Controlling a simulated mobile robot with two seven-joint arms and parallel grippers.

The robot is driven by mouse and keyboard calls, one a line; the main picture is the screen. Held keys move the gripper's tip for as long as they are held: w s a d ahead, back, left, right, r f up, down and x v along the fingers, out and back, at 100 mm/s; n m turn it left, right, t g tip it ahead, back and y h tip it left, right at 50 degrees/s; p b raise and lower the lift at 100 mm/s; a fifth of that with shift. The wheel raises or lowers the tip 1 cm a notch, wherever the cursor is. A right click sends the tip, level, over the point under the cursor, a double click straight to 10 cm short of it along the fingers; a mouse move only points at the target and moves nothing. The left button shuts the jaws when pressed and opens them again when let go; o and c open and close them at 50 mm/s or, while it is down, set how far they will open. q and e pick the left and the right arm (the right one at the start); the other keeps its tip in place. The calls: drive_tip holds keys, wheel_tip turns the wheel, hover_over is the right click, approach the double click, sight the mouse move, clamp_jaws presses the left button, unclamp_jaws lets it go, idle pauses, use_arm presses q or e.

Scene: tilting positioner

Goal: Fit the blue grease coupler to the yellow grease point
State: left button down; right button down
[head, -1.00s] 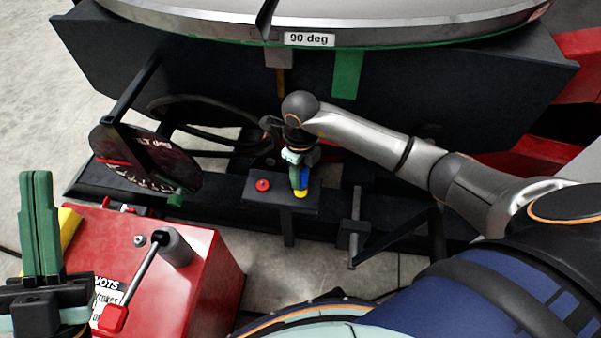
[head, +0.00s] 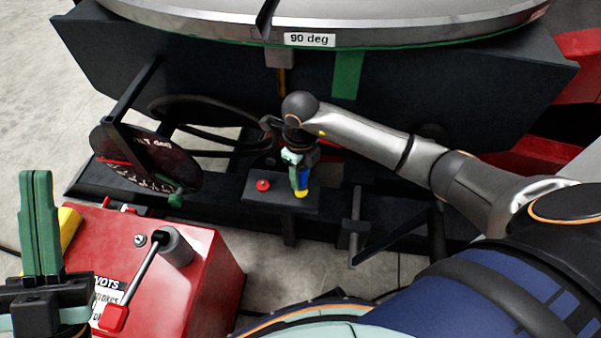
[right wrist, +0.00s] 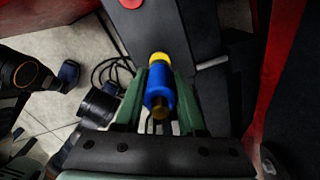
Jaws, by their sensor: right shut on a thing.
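The blue grease coupler (right wrist: 158,88) is between the green fingers of my right gripper (right wrist: 158,103), which is shut on it. In the head view, the coupler (head: 304,175) shows as a small blue strip beside the fingers of my right gripper (head: 298,178). The yellow grease point (head: 301,194) is on the dark plate, directly at the coupler's far end; it also shows in the right wrist view (right wrist: 159,57). They look in line and touching or nearly so; I cannot tell how far they engage. My left gripper (head: 40,215) is shut and empty at the left edge.
A red button-like cap (head: 263,185) sits on the dark plate (head: 281,199), left of the grease point. A red box (head: 205,265) with a lever stands front left. A dial (head: 145,160) stands behind it. The large round table (head: 310,22) is at the back.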

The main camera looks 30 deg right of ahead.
drive_tip(key=shift+f+b, duration=0.85)
drive_tip(key=shift+f, duration=0.3)
idle(0.4)
drive_tip(key=shift+c, duration=2.1)
unclamp_jaws()
